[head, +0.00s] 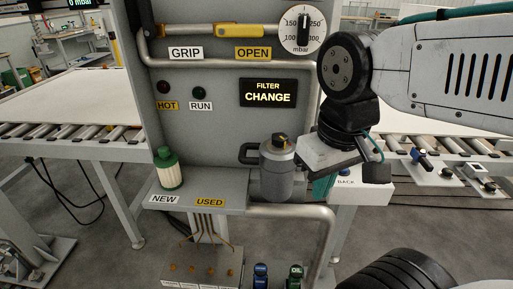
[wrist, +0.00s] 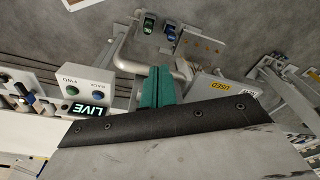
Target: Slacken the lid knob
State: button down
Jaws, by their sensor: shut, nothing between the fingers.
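The grey filter housing (head: 276,172) stands at the right end of the panel's shelf in the head view, with a black handle on its left. Its lid knob (head: 281,140), dark with a yellow mark, sits on top. My gripper (head: 323,187) is just right of the housing, pointing down, its teal fingers partly hidden behind my wrist. In the wrist view my teal fingers (wrist: 157,88) are together with nothing between them. I cannot make out the housing or knob there. The gripper appears apart from the knob.
The USED spot (head: 209,203) looks empty. A bent grey rail (head: 320,215) curves below the housing. The display (head: 268,93) reads FILTER CHANGE. A control box (head: 360,192) stands at right; LIVE shows in the wrist view (wrist: 90,110).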

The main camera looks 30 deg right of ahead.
aim_at(280, 139)
jog(key=z, duration=1.05)
jog(key=k, duration=0.75)
jog(key=u, duration=1.7)
